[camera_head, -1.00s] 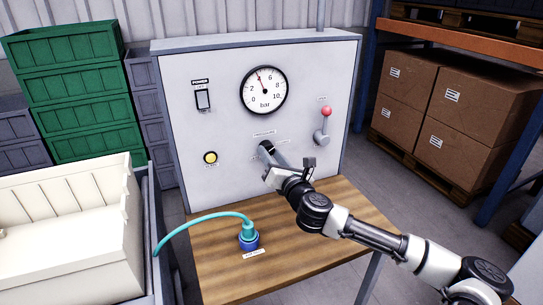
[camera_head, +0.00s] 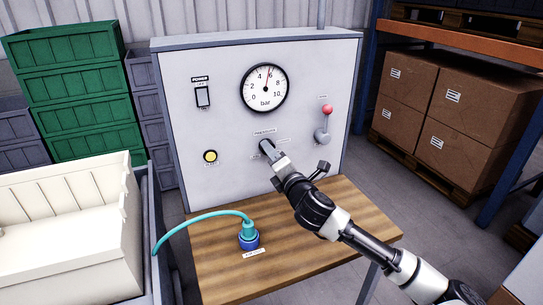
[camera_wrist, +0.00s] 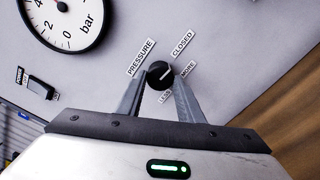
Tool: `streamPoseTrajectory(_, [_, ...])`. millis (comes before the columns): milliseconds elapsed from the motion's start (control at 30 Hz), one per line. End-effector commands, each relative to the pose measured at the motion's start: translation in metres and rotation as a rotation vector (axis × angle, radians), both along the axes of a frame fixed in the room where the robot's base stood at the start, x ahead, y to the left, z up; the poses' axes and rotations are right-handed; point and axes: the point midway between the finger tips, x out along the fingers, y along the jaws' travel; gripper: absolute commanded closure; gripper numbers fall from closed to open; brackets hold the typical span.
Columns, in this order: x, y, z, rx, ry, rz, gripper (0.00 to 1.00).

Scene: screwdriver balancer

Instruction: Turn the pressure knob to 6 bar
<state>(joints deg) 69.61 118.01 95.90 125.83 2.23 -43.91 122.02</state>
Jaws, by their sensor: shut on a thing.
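The black pressure knob (camera_wrist: 160,74) sits on the grey panel between the PRESSURE, CLOSED, LESS and MORE labels in the wrist view. My gripper (camera_wrist: 160,84) is shut on the knob, one finger on each side. In the head view my gripper (camera_head: 268,149) reaches the panel below the gauge and hides most of the knob. The round white gauge (camera_head: 264,88) is marked 0 to 10 bar. Its red needle points up and slightly right, close to the 6. Only part of the gauge shows in the wrist view (camera_wrist: 65,15), with no needle tip visible.
A red-tipped lever (camera_head: 325,122) stands right of the knob. A power switch (camera_head: 203,97) and a yellow button (camera_head: 210,156) are at left. A teal hose on a blue connector (camera_head: 249,240) stands on the wooden table (camera_head: 215,270) below.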

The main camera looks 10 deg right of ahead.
Motion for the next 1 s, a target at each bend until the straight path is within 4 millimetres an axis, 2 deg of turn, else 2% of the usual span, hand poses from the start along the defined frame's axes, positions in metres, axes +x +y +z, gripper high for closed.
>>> streamPoseTrajectory(433, [0.000, 0.000, 0.000, 0.011, 0.003, 0.000, 0.89])
streamPoseTrajectory(467, [0.000, 0.000, 0.000, 0.011, 0.003, 0.000, 0.63])
streamPoseTrajectory(567, [0.000, 0.000, 0.000, 0.010, 0.003, 0.000, 0.47])
streamPoseTrajectory(867, [-0.001, 0.000, 0.000, 0.009, 0.002, 0.000, 0.47])
streamPoseTrajectory(1000, [-0.012, -0.003, 0.000, 0.009, 0.001, -0.001, 0.47])
